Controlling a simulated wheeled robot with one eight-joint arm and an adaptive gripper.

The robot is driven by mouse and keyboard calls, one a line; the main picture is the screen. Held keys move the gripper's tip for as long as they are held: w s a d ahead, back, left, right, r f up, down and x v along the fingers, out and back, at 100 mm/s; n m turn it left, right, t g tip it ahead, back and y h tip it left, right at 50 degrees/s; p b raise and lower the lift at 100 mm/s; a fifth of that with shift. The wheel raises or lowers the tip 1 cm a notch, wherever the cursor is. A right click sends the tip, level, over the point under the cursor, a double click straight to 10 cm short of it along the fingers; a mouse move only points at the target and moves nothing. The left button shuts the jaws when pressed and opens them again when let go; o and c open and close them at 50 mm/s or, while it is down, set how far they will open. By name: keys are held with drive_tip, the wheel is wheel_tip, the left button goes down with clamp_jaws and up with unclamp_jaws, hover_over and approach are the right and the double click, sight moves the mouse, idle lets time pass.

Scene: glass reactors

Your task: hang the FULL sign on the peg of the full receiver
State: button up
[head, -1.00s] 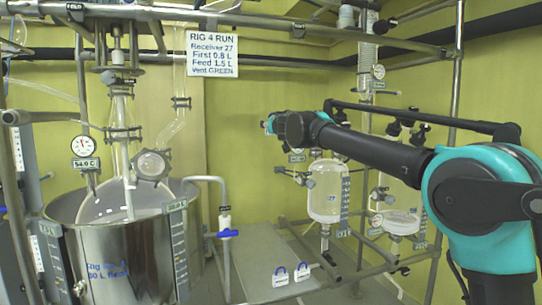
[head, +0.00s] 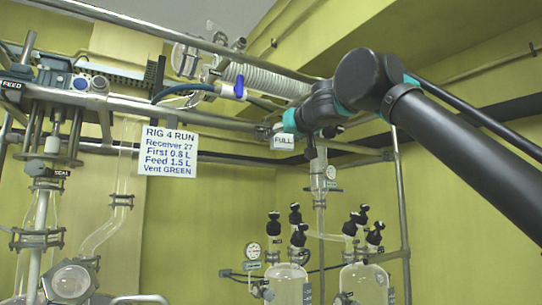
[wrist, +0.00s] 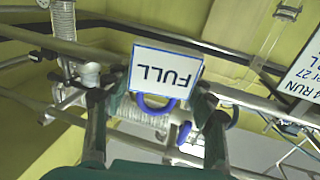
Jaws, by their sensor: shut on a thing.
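The FULL sign (head: 284,142) is a small white plate with dark letters, held at my gripper (head: 297,122) below the upper rail. In the wrist view the sign (wrist: 165,70) appears upside down, with a blue loop (wrist: 155,105) between the fingers of my gripper (wrist: 155,118). My gripper is shut on the sign. Two glass receivers stand below: a left one (head: 288,284) and a right one (head: 364,284), both cut off by the lower edge. The sign is well above them and apart. I cannot make out the peg or the liquid levels now.
A metal rail (head: 235,118) runs close behind my gripper. A coiled condenser (head: 262,80) and a blue-handled valve (head: 239,87) are above it. The RIG 4 RUN notice (head: 168,152) hangs to the left. Several black-capped fittings (head: 295,215) top the receivers.

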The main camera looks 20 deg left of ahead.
sight(271, 143)
drive_tip(key=shift+s+d+r, duration=0.15)
drive_tip(key=shift+d, duration=0.05)
drive_tip(key=s+a+x, duration=0.1)
drive_tip(key=x, duration=0.9)
drive_tip(key=shift+a+f, duration=0.3)
drive_tip(key=shift+a, duration=0.15)
idle(0.9)
idle(0.4)
drive_tip(key=shift+a+f, duration=0.2)
drive_tip(key=shift+f, duration=0.35)
idle(1.0)
drive_tip(key=o, duration=1.2)
drive_tip(key=shift+c, duration=0.7)
drive_tip(key=shift+v, duration=3.5)
